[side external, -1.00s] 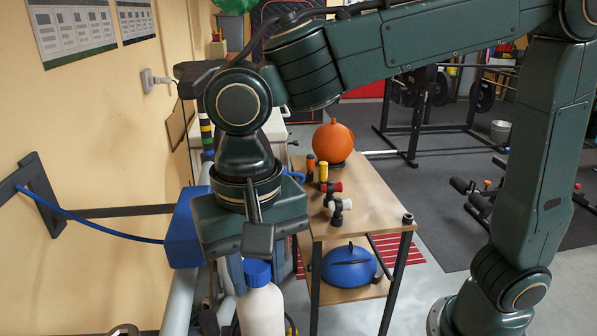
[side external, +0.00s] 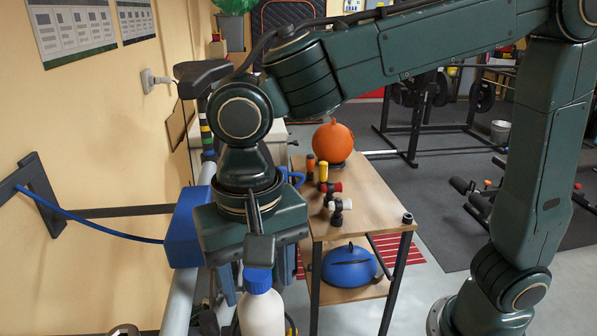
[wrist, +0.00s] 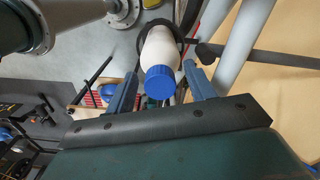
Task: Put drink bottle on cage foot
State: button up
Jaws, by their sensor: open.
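The drink bottle is white with a blue cap (side external: 258,281) and a pale body (side external: 262,314). It stands in the lower middle of the side view, its base cut off by the frame edge. My gripper (side external: 257,287) points down over it, open, with a finger on each side of the bottle's top. In the wrist view the bottle (wrist: 161,50) lies between the two blue-grey fingers of my gripper (wrist: 161,84), with gaps beside the cap. Which part is the cage foot, and what bears the bottle, I cannot tell.
A grey pipe (side external: 180,297) runs left of the bottle. A wall bracket (side external: 42,198) is at left.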

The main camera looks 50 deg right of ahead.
notch_tip(320, 180, up, 12)
dwell(0.7)
dwell(0.5)
jog(key=s+d+f+n+t+y, duration=0.1)
jog(key=d+f+n+t, duration=0.1)
jog(key=d, duration=1.2)
jog(key=s+d+f+n+t, duration=0.1)
jog(key=s+d+f, duration=0.2)
jog(key=d, duration=0.2)
jog(key=s+d+f+n+t+h, duration=0.1)
jog(key=s+d+f+n+t, duration=0.1)
jog(key=s+d+f, duration=0.2)
jog(key=shift+s+d+f+t, duration=0.2)
jog(key=shift+s+d+t, duration=0.1)
jog(key=shift+d, duration=0.75)
